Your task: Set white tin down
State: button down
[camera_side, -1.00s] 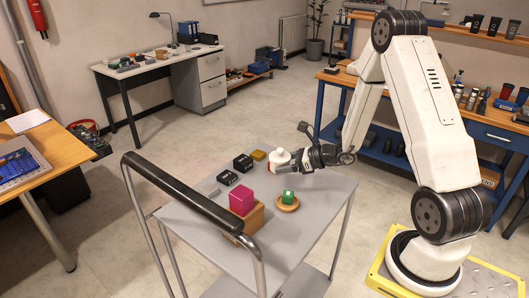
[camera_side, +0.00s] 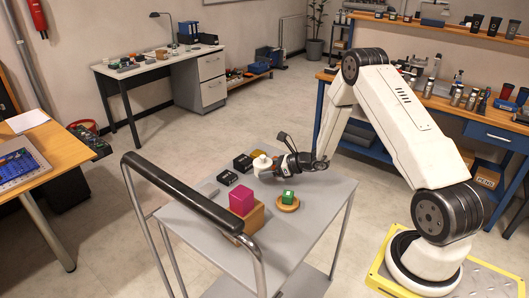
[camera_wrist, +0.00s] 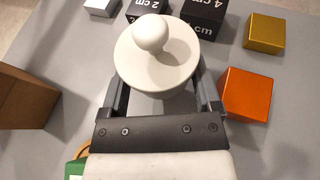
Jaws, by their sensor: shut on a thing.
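The white tin (camera_side: 262,165) is a round white pot with a knobbed lid. It is upright over the grey cart top (camera_side: 315,212), in front of the gold block. My gripper (camera_side: 274,164) comes in from the right and is shut on it. In the wrist view the tin (camera_wrist: 170,68) sits between the two dark fingers of my gripper (camera_wrist: 162,88), one on each side. Its underside is hidden there, and I cannot tell whether it touches the cart top.
Black blocks (camera_side: 228,177) and a gold block (camera_wrist: 264,33) stand behind the tin. An orange cube (camera_wrist: 248,94) is close to the right finger. A pink cube (camera_side: 242,199) by a wooden block (camera_side: 256,216) and a green cube (camera_side: 287,196) on a round wooden dish are nearer. The front right is clear.

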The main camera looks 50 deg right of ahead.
aim_at(267, 182)
jog(key=shift+w+f, duration=0.25)
jog(key=shift+f, duration=0.35)
jog(key=shift+d+f, duration=0.1)
jog(key=shift+f, duration=1.1)
jog(key=shift+f, duration=0.15)
grip_release()
jog(key=v, duration=1.2)
